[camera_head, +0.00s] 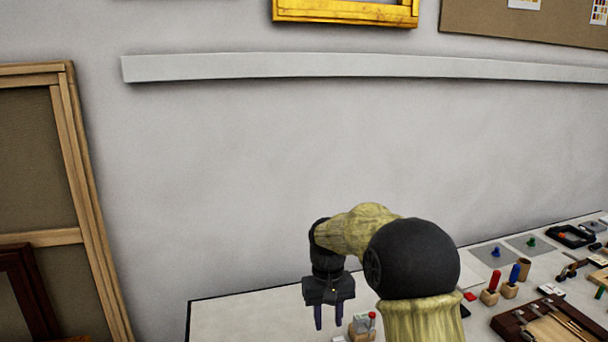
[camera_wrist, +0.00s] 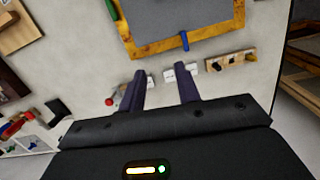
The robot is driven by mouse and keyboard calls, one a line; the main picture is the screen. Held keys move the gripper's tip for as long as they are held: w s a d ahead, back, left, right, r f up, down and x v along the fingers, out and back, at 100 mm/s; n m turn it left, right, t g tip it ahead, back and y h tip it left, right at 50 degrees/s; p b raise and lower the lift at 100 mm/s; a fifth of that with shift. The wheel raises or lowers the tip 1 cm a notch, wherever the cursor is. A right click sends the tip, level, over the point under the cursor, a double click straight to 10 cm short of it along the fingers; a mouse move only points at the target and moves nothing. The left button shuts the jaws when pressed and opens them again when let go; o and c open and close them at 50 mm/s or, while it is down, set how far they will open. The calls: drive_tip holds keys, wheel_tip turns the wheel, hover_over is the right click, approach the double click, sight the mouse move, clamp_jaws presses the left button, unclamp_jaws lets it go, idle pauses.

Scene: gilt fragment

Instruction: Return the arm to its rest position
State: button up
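My gripper (camera_head: 328,317) hangs from my bent arm over the left part of the white workbench (camera_head: 240,318), fingers pointing down. In the wrist view my gripper (camera_wrist: 162,88) shows two dark fingers spread apart with nothing between them. It is open and empty, above the bench top. Beyond the fingertips lies a gilt frame (camera_wrist: 136,46) around a grey panel. My arm hides part of the bench in the head view.
A small device with a red knob (camera_head: 363,326) stands close right of my gripper. A wall ledge (camera_head: 300,66) runs behind. Stretched canvases (camera_head: 75,170) lean at left.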

drive_tip(key=s+d+f+m+t, duration=0.1)
drive_tip(key=s+d+t, duration=0.1)
drive_tip(key=s+d, duration=0.3)
drive_tip(key=s+d+f+m+t, duration=0.1)
drive_tip(key=s+d, duration=0.3)
drive_tip(key=s, duration=1)
drive_tip(key=shift+s+d+t, duration=0.3)
drive_tip(key=shift+d+t, duration=0.05)
drive_tip(key=shift+t, duration=0.15)
drive_tip(key=shift+d, duration=0.1)
